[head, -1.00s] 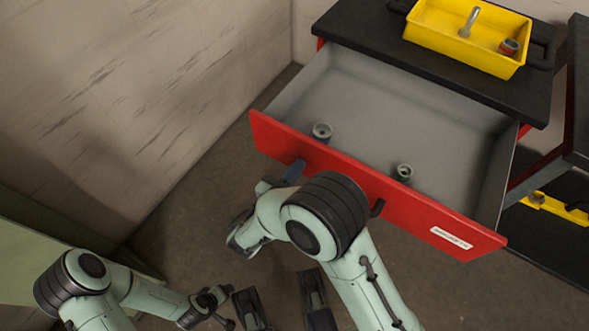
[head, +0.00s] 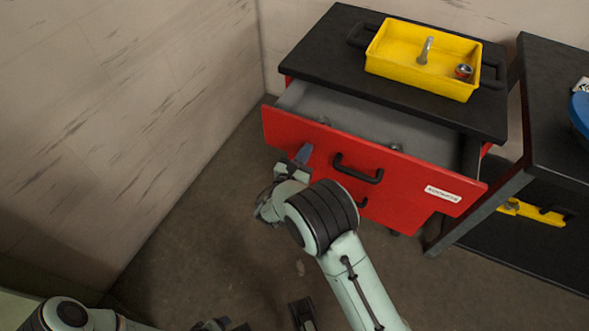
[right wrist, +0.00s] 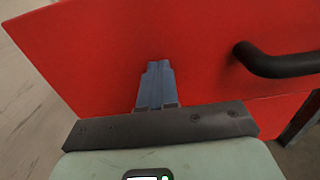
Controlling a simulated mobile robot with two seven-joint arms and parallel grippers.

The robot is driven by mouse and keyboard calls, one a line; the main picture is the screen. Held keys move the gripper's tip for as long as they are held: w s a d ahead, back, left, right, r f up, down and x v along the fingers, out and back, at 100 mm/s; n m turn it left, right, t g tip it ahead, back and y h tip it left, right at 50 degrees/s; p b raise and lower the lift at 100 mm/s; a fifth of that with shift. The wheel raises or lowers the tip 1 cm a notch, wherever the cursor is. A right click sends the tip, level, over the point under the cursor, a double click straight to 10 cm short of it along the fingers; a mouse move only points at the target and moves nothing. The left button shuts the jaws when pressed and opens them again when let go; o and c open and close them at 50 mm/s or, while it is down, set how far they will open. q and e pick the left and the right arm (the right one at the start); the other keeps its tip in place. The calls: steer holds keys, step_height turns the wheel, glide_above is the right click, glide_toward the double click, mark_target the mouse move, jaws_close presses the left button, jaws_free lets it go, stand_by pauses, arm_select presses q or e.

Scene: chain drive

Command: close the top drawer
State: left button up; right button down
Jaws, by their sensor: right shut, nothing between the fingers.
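The top drawer's red front (head: 400,175) stands partly pulled out of the black-topped cabinet (head: 320,55). A strip of its grey inside (head: 370,108) shows behind the front. The front has a black bar handle (head: 355,172) and a white label. My right gripper (head: 304,154) is at the left part of the front, left of the handle. In the right wrist view its blue fingers (right wrist: 157,82) are together and empty, pointing at the red face and seemingly touching it. The handle (right wrist: 275,62) is to their right.
Two small round parts (head: 396,147) in the drawer are partly hidden by its front. A yellow tray (head: 395,50) with a few parts stands on the cabinet. A dark table (head: 550,110) is at right. A wall is at left, with open floor between.

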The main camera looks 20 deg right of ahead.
mark_target(325, 122)
steer(key=b+x, duration=0.1)
steer(key=x, duration=1)
steer(key=shift+f+b, duration=0.1)
steer(key=shift+b, duration=0.2)
steer(key=b+x, duration=0.1)
steer(key=x, duration=0.2)
steer(key=shift+w+d, duration=0.2)
steer(key=shift+w, duration=0.05)
steer(key=shift+w+d, duration=0.35)
steer(key=shift+d, duration=0.05)
arm_select(q)
steer(key=f, duration=0.1)
steer(key=a+f, duration=0.1)
steer(key=f, duration=0.1)
steer(key=s+f, duration=0.1)
steer(key=shift+a+f, duration=0.15)
steer(key=shift+a, duration=0.2)
arm_select(e)
steer(key=shift+d+r, duration=0.15)
steer(key=shift+r, duration=0.2)
